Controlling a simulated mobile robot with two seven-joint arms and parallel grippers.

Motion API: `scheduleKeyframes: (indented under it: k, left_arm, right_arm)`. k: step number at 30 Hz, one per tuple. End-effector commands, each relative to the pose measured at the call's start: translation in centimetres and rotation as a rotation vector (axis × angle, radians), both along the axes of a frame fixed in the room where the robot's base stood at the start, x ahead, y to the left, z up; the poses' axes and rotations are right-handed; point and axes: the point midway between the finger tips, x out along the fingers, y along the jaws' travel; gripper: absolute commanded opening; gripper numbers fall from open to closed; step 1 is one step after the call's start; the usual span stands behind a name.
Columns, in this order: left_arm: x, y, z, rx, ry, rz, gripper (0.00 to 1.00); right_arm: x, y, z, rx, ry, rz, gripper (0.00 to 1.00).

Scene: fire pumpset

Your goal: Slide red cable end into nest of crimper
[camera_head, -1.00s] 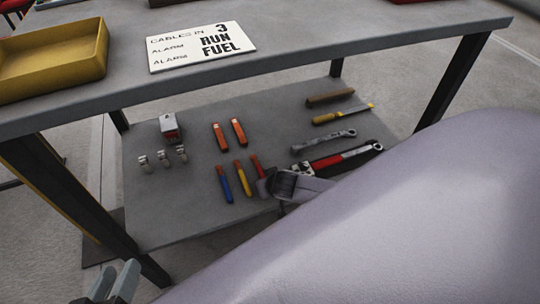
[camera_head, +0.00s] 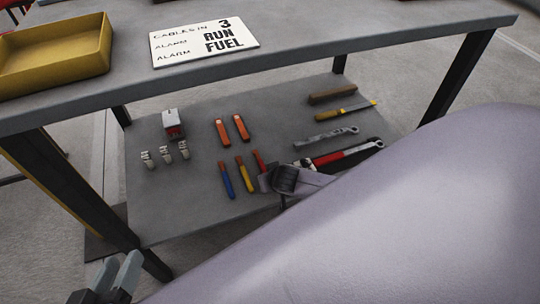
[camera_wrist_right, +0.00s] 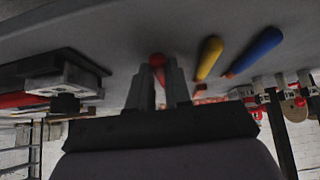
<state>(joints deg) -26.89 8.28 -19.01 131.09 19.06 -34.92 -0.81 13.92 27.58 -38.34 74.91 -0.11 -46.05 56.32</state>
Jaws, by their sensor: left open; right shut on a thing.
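My right gripper (camera_head: 265,182) is low over the lower shelf. In the right wrist view its two fingers (camera_wrist_right: 160,92) are shut on the red cable (camera_wrist_right: 157,62), whose far end lies between them. The red cable (camera_head: 258,160) also shows in the head view, beside the yellow cable (camera_head: 244,176). The crimper (camera_head: 345,157), with a red handle and a metal head, lies right of the gripper, apart from it. My arm partly hides it, and its nest cannot be made out. My left gripper (camera_head: 118,277) is open and empty at the lower left, off the table.
A blue cable (camera_head: 227,180) lies left of the yellow one. The tabletop overhangs behind.

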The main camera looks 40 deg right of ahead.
Motion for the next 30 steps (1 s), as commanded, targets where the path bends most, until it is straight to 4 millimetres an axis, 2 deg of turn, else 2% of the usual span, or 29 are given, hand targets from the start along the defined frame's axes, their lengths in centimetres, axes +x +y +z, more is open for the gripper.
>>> scheduleKeyframes:
  k: [1, 16, 30]
  left_arm:
    - [0.0, 0.0, 0.7, 0.000, 0.000, 0.000, 0.43]
    - [0.0, 0.0, 3.6, 0.000, 0.000, -0.001, 0.43]
    - [0.0, 0.0, 3.7, 0.000, 0.000, -0.001, 0.43]
  right_arm:
    - [0.0, 0.0, 0.6, 0.001, 0.000, -0.001, 0.00]
    - [0.0, 0.0, 3.3, 0.001, 0.000, -0.001, 0.00]
    - [0.0, 0.0, 3.3, 0.000, 0.000, 0.000, 0.00]
